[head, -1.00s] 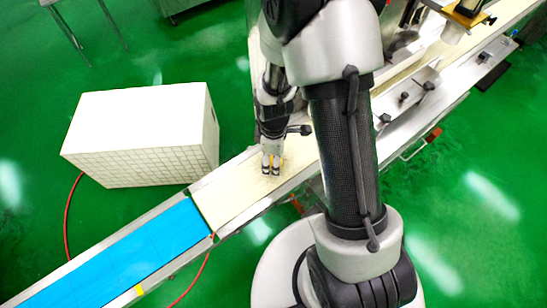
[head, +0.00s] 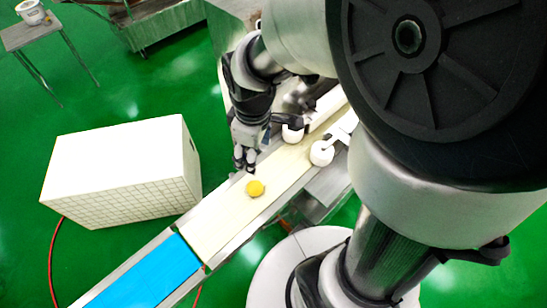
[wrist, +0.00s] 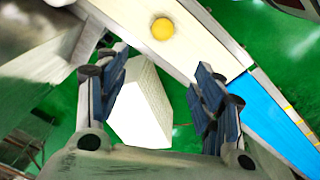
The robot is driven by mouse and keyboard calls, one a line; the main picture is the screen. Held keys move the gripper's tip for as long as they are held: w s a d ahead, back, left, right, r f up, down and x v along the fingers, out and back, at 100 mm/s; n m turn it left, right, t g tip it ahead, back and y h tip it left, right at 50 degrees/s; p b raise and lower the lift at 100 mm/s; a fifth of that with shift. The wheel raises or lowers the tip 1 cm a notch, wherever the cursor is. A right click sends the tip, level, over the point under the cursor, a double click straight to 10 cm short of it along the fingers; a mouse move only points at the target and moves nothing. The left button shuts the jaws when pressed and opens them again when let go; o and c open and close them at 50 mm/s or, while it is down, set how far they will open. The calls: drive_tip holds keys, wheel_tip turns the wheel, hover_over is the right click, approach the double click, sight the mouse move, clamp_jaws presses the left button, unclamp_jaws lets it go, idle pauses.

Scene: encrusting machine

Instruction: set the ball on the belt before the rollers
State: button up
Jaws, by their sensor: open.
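The yellow ball (head: 255,188) rests on the cream belt (head: 222,218), near its middle, before the white rollers. In the wrist view the ball (wrist: 163,29) sits on the belt beyond the fingertips, clear of them. My gripper (head: 246,167) is open and empty, just up and left of the ball in the head view, by the belt's far edge. Its two fingers stand wide apart in the wrist view (wrist: 160,75). Two white rollers (head: 321,153) show over the belt further up, partly behind my arm.
A white box (head: 125,165) with a gridded side stands on the green floor left of the belt. A blue belt section (head: 145,272) continues at lower left. Metal rails edge the belt. A small table (head: 35,35) and a cart stand at the back. A red hose lies on the floor.

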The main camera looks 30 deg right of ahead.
drive_tip(key=s+r+m+t, duration=0.3)
drive_tip(key=s+r+m, duration=0.5)
drive_tip(key=s+r, duration=0.4)
drive_tip(key=shift+s+r+m, duration=0.3)
drive_tip(key=shift+s, duration=0.05)
drive_tip(key=shift+d, duration=0.15)
